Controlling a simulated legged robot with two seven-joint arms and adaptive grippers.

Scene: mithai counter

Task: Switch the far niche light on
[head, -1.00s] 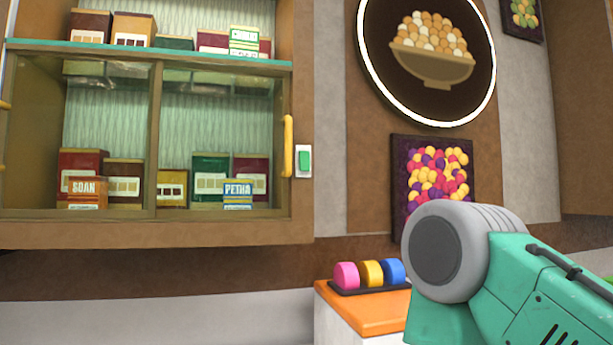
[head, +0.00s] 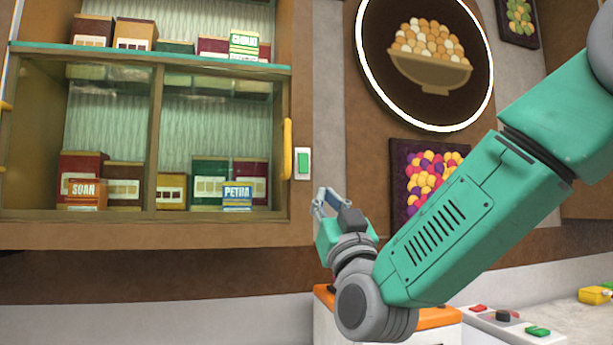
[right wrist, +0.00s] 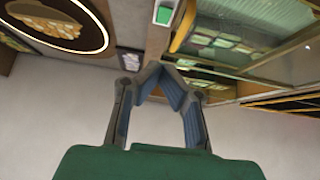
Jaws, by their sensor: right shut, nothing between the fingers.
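A green rocker switch (head: 304,163) on a white plate is on the right side of the wall cabinet (head: 150,233), beside its yellow handle. The switch also shows at the top of the right wrist view (right wrist: 164,14). My right gripper (head: 325,200) is shut and empty, just below and right of the switch, fingers pointing up. In the right wrist view the fingertips (right wrist: 164,70) meet below the switch, with a visible gap between them and it. I cannot tell whether the niche light is on. My left gripper is not in view.
The cabinet holds several sweet boxes behind glass and a yellow handle (head: 287,148) sticks out near the switch. A round lit sign (head: 430,75) and a colourful picture (head: 405,180) hang to the right. An orange-topped counter (head: 435,317) and a button panel (head: 505,322) are below.

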